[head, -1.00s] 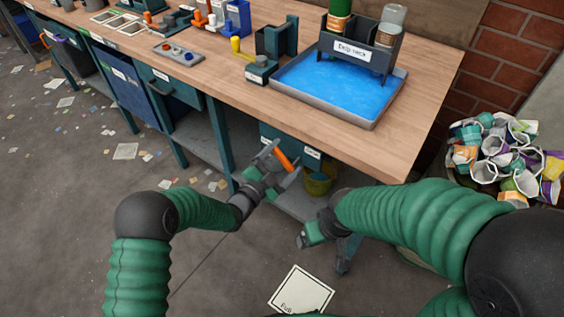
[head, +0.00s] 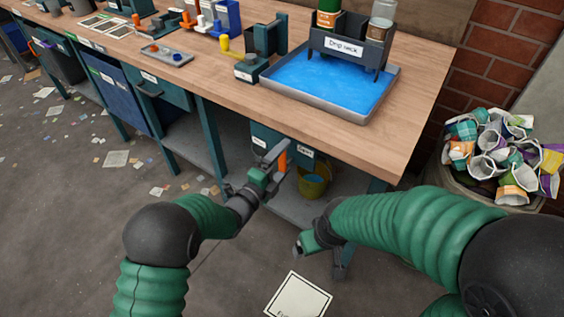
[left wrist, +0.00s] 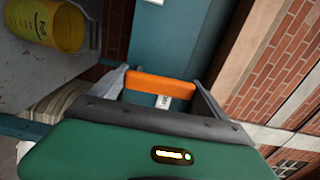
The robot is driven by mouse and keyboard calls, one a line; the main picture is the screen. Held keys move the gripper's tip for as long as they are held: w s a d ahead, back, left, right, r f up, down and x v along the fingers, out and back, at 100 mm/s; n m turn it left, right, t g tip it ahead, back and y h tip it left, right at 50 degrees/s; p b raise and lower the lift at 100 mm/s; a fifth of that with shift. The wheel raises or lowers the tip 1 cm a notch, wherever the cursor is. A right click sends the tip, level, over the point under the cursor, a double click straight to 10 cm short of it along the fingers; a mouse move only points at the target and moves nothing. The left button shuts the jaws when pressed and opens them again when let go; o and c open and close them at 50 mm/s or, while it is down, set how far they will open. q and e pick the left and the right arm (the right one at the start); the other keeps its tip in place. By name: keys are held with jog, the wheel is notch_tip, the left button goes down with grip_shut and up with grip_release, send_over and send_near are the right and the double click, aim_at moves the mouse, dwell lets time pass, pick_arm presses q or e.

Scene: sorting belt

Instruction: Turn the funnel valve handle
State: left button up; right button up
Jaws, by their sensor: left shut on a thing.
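The orange valve handle (head: 283,160) is under the front edge of the bench, at a teal box (head: 266,137). It stands nearly upright in the head view. My left gripper (head: 277,166) is at the handle, shut on it. In the left wrist view the orange handle (left wrist: 160,88) lies across between the two grey fingers, with a small white label behind it. My right gripper (head: 303,245) hangs low below the bench, apart from the handle; its jaws are too small to judge. I cannot make out a funnel.
A yellow bucket (head: 313,186) stands on the lower shelf, close right of the handle. The wooden bench top (head: 405,130) holds a tray of blue liquid (head: 325,85) and a drip rack (head: 345,45) with bottles. A bin of crumpled cups (head: 498,155) is at right.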

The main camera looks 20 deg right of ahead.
pick_arm(q)
jog(key=shift+s+d+f+m, duration=0.1)
jog(key=shift+s+f+m, duration=0.05)
jog(key=shift+f+m, duration=0.15)
jog(key=o, duration=1.7)
jog(key=shift+o, duration=1.1)
jog(key=shift+r, duration=0.1)
jog(key=shift+s+a+r, duration=0.1)
jog(key=shift+s+a, duration=0.05)
jog(key=shift+a, duration=0.15)
jog(key=p+v, duration=0.3)
jog(key=v, duration=1.3)
